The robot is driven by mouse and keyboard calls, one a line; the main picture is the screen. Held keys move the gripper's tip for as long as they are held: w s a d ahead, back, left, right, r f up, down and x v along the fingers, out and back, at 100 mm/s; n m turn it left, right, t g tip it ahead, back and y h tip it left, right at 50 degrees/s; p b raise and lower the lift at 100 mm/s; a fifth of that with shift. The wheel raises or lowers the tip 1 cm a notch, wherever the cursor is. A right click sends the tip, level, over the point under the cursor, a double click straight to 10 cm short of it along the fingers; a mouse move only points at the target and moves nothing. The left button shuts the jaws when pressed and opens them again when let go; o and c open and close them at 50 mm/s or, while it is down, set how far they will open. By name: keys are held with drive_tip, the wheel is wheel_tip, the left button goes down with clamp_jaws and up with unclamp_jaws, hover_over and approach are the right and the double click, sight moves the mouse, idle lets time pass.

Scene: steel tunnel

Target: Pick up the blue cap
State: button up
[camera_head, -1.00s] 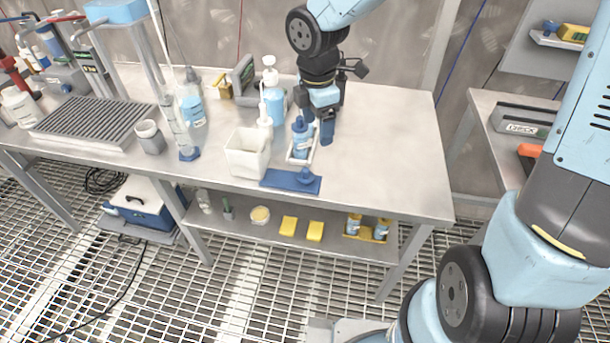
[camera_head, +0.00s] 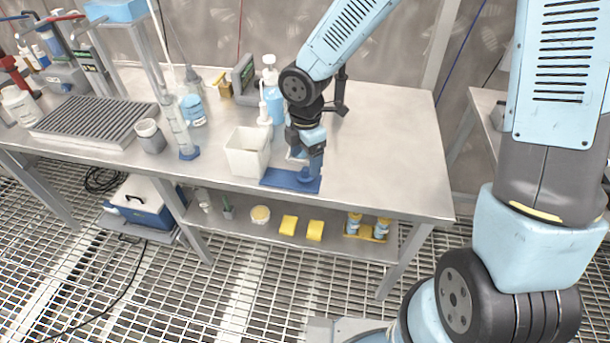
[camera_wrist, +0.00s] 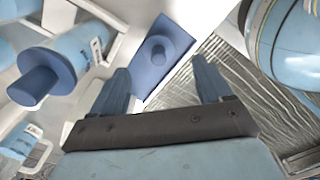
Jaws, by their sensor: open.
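The blue cap (camera_wrist: 157,52), with a round flange and a raised knob, lies on a blue mat (camera_wrist: 180,38) in the wrist view. In the head view the mat (camera_head: 275,179) is at the table's front edge, with the cap mostly behind my gripper (camera_head: 308,165). My gripper (camera_wrist: 161,70) is open and empty. Its two blue fingers point at the cap, which appears between and beyond the fingertips. I see no contact.
A white square container (camera_head: 247,153) stands just left of my gripper. A pump bottle (camera_head: 270,95) and a graduated cylinder (camera_head: 178,130) stand farther back and left. The table's right part (camera_head: 385,150) is clear. A lower shelf (camera_head: 330,240) holds yellow items and small bottles.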

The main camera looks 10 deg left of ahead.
sight(306, 168)
drive_tip(key=shift+w+f, duration=0.15)
drive_tip(key=shift+f, duration=2.4)
drive_tip(key=shift+d, duration=0.1)
drive_tip(key=shift+c, duration=0.2)
drive_tip(key=c, duration=1.1)
